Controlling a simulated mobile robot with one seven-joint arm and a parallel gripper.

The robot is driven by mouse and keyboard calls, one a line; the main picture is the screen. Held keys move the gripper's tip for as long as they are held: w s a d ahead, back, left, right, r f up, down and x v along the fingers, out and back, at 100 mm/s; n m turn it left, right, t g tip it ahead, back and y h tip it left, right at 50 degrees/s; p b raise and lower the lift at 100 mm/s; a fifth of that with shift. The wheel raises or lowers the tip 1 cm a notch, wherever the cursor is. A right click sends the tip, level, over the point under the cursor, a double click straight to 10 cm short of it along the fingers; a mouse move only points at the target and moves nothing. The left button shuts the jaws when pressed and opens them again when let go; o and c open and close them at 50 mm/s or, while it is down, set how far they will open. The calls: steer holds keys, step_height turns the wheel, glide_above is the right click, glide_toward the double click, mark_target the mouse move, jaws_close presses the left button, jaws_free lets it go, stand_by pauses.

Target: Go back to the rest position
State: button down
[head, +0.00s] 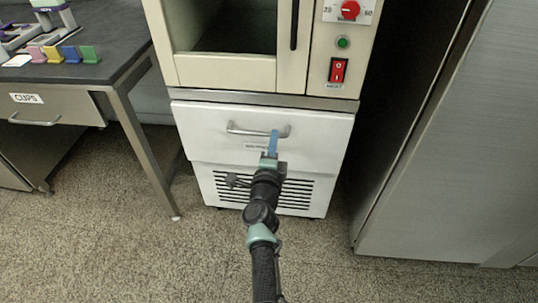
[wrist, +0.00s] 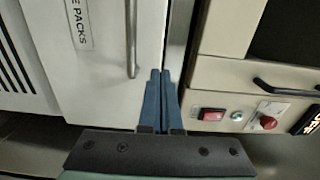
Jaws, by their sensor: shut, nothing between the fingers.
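My gripper (head: 274,134) is in front of the white drawer (head: 205,124) of the lower cabinet. Its blue fingers are together and empty, and they also show in the wrist view (wrist: 160,74). In the head view they overlap the right part of the drawer's bar handle (head: 240,129). In the wrist view the handle (wrist: 131,40) stands apart to the left of the fingertips. I cannot tell whether the fingers touch the drawer front. A label ending in "E PACKS" (wrist: 78,20) shows on the drawer.
Above the drawer is a beige unit (head: 225,72) with a window, a dark handle (head: 294,22), a red switch (head: 338,70) and a knob (head: 350,10). A table (head: 115,68) with a "CUPS" drawer stands left. A tall grey cabinet (head: 455,150) stands right. Floor (head: 120,250) is clear in front.

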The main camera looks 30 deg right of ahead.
steer(key=p+v, duration=0.2)
steer(key=v, duration=0.4)
steer(key=shift+p, duration=0.35)
steer(key=a+r+n+t+y, duration=0.3)
steer(key=a+r+n, duration=0.2)
steer(key=r, duration=0.7)
steer(key=w+a+r+n+t+y, duration=0.1)
steer(key=a+r+n+t+y, duration=0.3)
steer(key=r, duration=0.9)
steer(key=a+r+n+t+y, duration=0.1)
steer(key=a+r+n+t, duration=0.1)
steer(key=a+r+n, duration=0.75)
steer(key=s+a+r+n+t+y, duration=0.1)
steer(key=s+a+r+n+t, duration=0.15)
steer(key=s+r, duration=0.8)
steer(key=s+a+r+n+t+y, duration=0.15)
steer(key=s+r+n, duration=0.25)
steer(key=s+r, duration=0.65)
step_height(320, 180, up, 31)
steer(key=w+p, duration=0.2)
steer(key=p, duration=2.7)
steer(key=shift+a+f+g, duration=0.2)
steer(key=shift+a+g, duration=0.1)
steer(key=shift+a, duration=0.1)
